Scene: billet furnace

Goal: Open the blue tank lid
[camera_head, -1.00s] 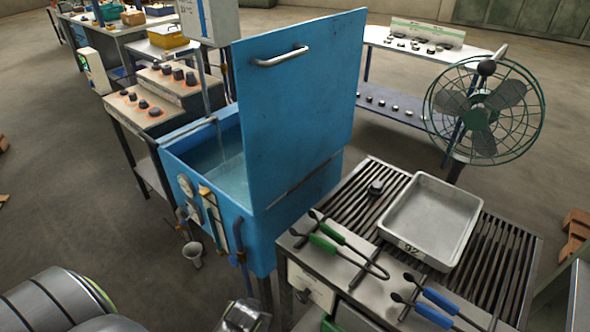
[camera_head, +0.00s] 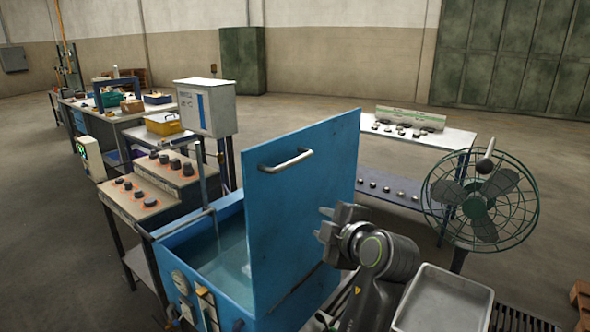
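The blue tank lid (camera_head: 300,215) stands raised, roughly upright, along the right side of the blue tank (camera_head: 172,255). The tank's mouth is uncovered, and water (camera_head: 225,262) shows inside.
A metal tray (camera_head: 445,300) lies on the slatted bench at the lower right. A green caged fan (camera_head: 482,203) stands behind it. A control console (camera_head: 150,195) is left of the tank. A white table (camera_head: 440,136) stands behind the lid.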

